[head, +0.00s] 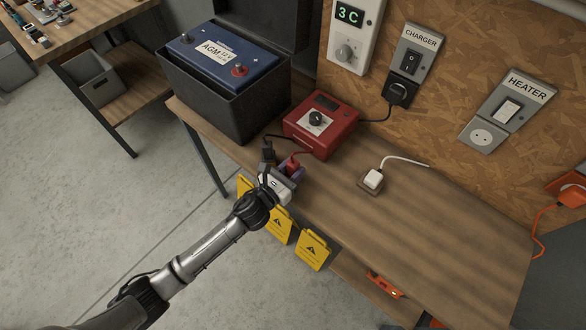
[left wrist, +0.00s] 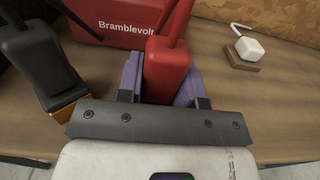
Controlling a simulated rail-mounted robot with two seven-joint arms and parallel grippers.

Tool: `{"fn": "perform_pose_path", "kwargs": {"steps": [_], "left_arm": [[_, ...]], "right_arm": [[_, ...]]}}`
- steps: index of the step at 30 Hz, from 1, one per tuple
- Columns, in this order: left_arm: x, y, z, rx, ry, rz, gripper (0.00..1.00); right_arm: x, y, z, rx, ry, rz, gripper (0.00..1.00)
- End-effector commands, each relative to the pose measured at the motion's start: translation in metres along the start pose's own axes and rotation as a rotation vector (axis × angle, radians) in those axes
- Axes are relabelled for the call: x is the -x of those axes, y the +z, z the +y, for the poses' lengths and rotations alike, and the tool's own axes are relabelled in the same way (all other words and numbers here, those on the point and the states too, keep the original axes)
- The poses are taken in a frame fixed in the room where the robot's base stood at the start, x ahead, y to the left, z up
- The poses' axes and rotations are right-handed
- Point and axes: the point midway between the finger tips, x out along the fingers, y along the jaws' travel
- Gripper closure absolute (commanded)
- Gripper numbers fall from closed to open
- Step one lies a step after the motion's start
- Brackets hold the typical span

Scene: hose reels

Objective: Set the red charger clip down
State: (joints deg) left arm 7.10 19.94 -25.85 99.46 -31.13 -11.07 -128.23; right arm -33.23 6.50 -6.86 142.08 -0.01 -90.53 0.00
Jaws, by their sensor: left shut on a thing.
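My left gripper (head: 289,171) is shut on the red charger clip (head: 294,162), near the front edge of the workbench. In the left wrist view the red clip (left wrist: 167,68) stands between the purple finger pads, its cable rising toward the charger. I cannot tell whether the clip touches the bench top. The black clip (head: 267,152), with a brass-coloured end in the left wrist view (left wrist: 40,65), is just left of the gripper. The red charger (head: 321,124) sits behind them on the bench (head: 425,235). My right gripper is not in view.
A blue AGM battery (head: 222,55) sits in a black box (head: 205,103) at the bench's left. A white plug (head: 373,179) on a small block stands to the right. Yellow tags (head: 312,250) hang at the front edge. The bench's right part is clear.

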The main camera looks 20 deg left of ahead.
Motion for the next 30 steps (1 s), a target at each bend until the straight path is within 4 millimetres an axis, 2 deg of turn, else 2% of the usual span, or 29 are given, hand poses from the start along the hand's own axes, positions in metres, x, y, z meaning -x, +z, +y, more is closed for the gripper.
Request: {"fn": "perform_pose_path", "kwargs": {"steps": [6, 7, 15, 24, 30], "left_arm": [[0.000, -0.004, 0.000, 0.000, 0.000, -0.001, 0.92], [0.000, -0.004, 0.000, 0.000, 0.000, 0.000, 0.65], [0.000, -0.003, 0.000, 0.000, 0.000, 0.000, 0.41], [0.000, 0.003, 0.000, 0.000, 0.000, -0.001, 0.41], [0.028, 0.000, 0.000, 0.000, -0.001, 0.002, 0.41]], "right_arm": [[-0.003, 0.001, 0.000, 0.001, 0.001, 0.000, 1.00], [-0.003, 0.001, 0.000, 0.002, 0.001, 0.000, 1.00], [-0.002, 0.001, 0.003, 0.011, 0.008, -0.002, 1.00], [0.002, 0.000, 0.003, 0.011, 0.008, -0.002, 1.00], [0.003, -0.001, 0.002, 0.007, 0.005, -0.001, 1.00]]}}
